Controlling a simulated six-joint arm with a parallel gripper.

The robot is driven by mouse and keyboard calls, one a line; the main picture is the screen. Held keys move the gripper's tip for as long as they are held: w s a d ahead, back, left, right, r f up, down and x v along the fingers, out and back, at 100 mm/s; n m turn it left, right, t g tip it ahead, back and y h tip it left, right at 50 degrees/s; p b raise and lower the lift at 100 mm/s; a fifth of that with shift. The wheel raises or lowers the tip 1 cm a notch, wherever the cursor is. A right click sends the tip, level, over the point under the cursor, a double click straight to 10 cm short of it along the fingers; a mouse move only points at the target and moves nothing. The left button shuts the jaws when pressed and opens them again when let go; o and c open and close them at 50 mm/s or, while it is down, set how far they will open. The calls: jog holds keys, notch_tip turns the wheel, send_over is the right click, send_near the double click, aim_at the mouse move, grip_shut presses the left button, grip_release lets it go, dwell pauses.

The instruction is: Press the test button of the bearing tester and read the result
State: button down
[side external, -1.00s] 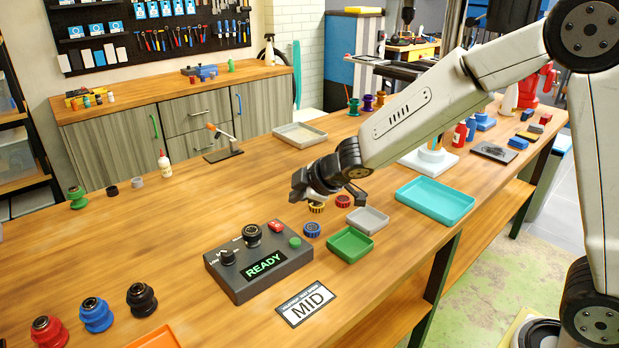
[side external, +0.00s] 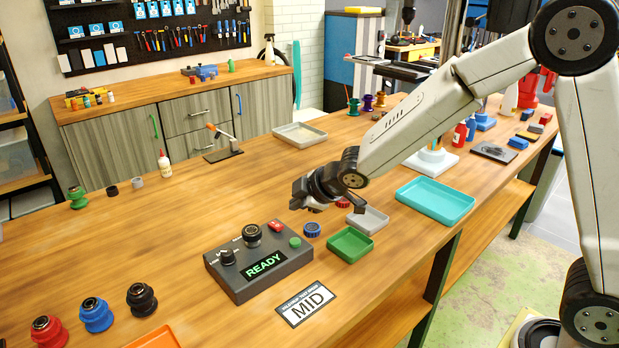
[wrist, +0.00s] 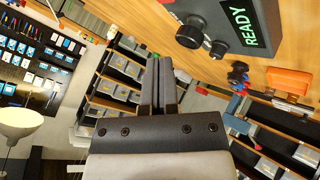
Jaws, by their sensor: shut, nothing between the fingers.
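The bearing tester (side external: 240,283) is a dark grey box on the wooden bench, and it also shows at the top of the wrist view (wrist: 208,12). Its screen (side external: 265,266) reads READY in green letters. On its top are two black knobs, a red button (side external: 275,226) and a green button (side external: 295,242); which one is the test button I cannot tell. A card reading MID (side external: 306,304) lies in front of it. My gripper (side external: 302,200) is above the bench, behind and to the right of the tester, not touching it. In the wrist view its fingers (wrist: 158,72) are together and empty.
A blue ring (side external: 312,230), a green tray (side external: 351,244), a grey tray (side external: 368,220) and a teal tray (side external: 436,201) lie right of the tester. Red, blue and black bearings (side external: 97,315) stand front left. The bench left of the tester is mostly clear.

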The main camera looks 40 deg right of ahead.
aim_at(299, 242)
jog(key=shift+f, duration=3.5)
jog(key=shift+f, duration=0.15)
jog(key=shift+f, duration=0.25)
jog(key=shift+f, duration=0.45)
dwell(0.8)
jog(key=shift+r, duration=3.4)
